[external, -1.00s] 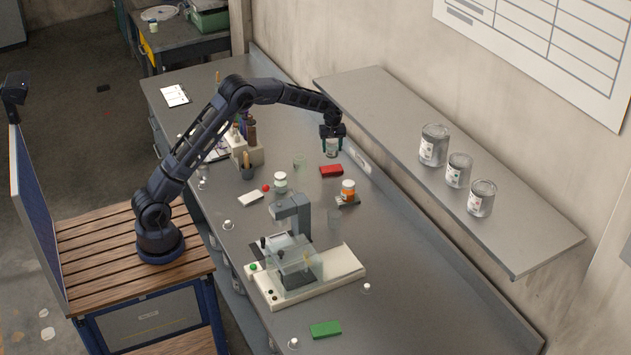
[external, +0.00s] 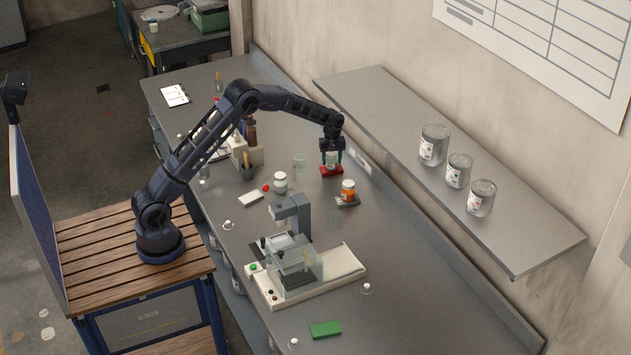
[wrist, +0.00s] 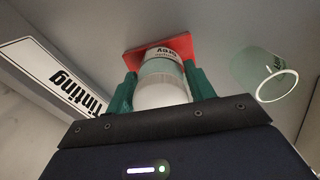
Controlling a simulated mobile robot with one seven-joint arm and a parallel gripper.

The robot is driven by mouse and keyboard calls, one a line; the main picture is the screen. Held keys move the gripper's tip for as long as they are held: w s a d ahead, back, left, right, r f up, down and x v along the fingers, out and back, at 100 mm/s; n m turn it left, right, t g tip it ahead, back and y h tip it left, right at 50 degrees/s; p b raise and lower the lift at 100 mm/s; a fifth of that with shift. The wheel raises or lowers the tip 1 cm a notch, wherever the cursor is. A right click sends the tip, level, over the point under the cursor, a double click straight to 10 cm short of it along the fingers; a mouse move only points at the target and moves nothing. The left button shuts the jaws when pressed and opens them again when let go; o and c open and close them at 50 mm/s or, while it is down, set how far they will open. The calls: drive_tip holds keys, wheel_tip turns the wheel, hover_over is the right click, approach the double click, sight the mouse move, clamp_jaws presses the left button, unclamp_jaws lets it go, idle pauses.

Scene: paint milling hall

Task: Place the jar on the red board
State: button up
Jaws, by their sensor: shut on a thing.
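The jar (external: 331,160) is clear with a white label and pale contents, and it is upright between my fingers. My gripper (external: 331,156) is shut on it. The red board (external: 331,171) lies on the bench directly under the jar. In the wrist view the jar (wrist: 161,82) shows a label reading "Grey", with my green fingers (wrist: 162,88) on both sides. The red board (wrist: 180,46) shows behind the jar's far end. I cannot tell whether the jar touches the board or is just above it.
An empty glass beaker (external: 299,161) stands left of the board, also in the wrist view (wrist: 276,82). An orange jar (external: 348,190) and a white-lidded jar (external: 280,183) stand nearer the camera. A shelf (external: 390,105) with cans is at right. A green board (external: 325,330) lies in front.

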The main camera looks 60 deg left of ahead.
drive_tip(key=o, duration=1)
drive_tip(key=shift+f, duration=0.1)
drive_tip(key=shift+o, duration=0.2)
